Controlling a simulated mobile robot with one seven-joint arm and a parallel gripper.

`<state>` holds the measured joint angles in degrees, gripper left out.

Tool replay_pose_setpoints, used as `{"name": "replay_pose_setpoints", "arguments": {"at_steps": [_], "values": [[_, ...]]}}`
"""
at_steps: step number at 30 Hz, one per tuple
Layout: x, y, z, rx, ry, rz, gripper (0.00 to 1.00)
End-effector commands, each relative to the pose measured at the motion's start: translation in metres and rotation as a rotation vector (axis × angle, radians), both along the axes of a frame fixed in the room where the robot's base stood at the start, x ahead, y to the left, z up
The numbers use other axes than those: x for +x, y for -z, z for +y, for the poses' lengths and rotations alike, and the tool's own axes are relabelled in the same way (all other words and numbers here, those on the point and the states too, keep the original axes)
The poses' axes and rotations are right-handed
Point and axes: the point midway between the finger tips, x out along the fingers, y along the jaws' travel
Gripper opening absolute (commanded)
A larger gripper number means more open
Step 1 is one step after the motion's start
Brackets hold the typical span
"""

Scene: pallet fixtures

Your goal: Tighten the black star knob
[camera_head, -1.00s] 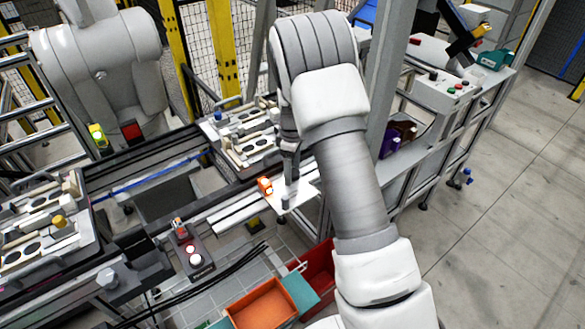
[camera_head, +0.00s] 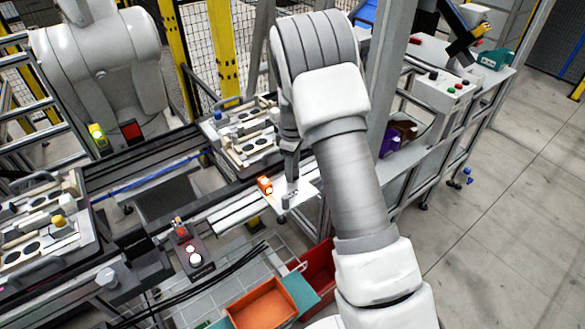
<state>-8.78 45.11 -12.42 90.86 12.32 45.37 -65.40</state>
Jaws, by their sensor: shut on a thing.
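My gripper (camera_head: 290,182) points down at a light-coloured plate (camera_head: 303,204) beside the conveyor, at the middle of the view. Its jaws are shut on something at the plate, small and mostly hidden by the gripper. I take it to be the black star knob, but its shape cannot be made out. A small dark grey post (camera_head: 285,201) stands on the plate just below the jaws in the picture. An orange block (camera_head: 265,185) sits at the plate's left edge.
Pallet fixtures (camera_head: 250,133) with pale parts stand on the conveyor behind; another pallet (camera_head: 38,228) is at left. A button box (camera_head: 192,253) and an orange bin (camera_head: 262,305) are in front. A grey post (camera_head: 391,85) rises right of my arm.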

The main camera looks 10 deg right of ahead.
Motion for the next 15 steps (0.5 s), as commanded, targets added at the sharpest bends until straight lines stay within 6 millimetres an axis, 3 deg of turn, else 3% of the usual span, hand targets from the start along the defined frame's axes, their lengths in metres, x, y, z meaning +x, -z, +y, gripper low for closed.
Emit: {"name": "replay_pose_setpoints", "arguments": {"at_steps": [15], "values": [[0.0009,0.0001,0.0003,0.002,0.402,-0.003,0.00]]}}
